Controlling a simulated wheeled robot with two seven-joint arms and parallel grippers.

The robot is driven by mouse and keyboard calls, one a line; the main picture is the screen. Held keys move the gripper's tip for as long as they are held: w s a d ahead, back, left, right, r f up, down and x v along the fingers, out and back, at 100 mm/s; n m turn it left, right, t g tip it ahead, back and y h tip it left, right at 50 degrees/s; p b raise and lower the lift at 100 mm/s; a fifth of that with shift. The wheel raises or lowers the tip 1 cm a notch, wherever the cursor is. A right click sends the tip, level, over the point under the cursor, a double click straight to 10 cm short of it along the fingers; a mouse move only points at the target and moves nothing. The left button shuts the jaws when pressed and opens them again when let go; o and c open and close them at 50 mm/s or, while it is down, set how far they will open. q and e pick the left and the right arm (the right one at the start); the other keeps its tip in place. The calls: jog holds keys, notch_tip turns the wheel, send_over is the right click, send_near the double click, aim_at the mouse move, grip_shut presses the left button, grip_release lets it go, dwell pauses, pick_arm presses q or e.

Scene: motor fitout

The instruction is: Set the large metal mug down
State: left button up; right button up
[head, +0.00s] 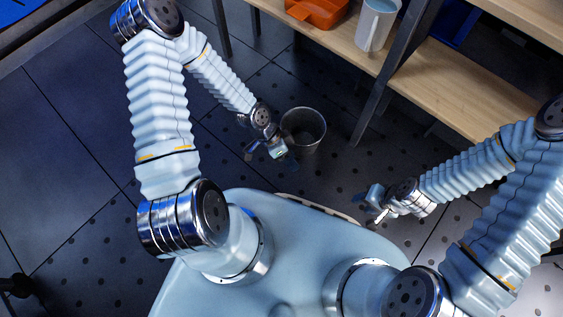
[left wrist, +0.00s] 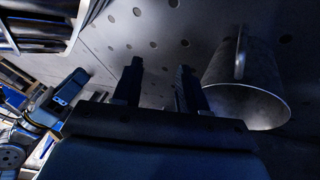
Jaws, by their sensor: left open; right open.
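The large metal mug (head: 303,131) is grey and stands on the dark dotted floor, its open mouth toward the head camera. In the left wrist view the mug (left wrist: 243,75) is at the right, outside the fingers, with its handle showing. My left gripper (head: 271,156) is beside the mug, on its left and near side in the head view. Its two fingers (left wrist: 158,88) are apart with nothing between them. Whether a finger touches the mug is hard to tell. My right gripper (head: 373,203) is open and empty, away from the mug at the lower right.
A wooden shelf unit (head: 440,85) with dark posts stands at the upper right. On it are an orange bin (head: 318,10) and a pale mug (head: 376,24). One post comes down close to the metal mug's right. The floor (head: 70,130) at left is clear.

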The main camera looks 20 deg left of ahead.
pick_arm(q)
jog(key=s+n, duration=0.1)
jog(key=n, duration=0.3)
jog(key=s+n+y, duration=0.1)
jog(key=s+n, duration=0.1)
jog(key=n, duration=0.2)
jog(key=s+n+y, duration=0.1)
jog(key=s+n, duration=0.1)
jog(key=n, duration=0.2)
jog(key=shift+s+d+f+t, duration=0.1)
jog(key=shift+d+f+t, duration=0.05)
jog(key=shift+f+t, duration=0.25)
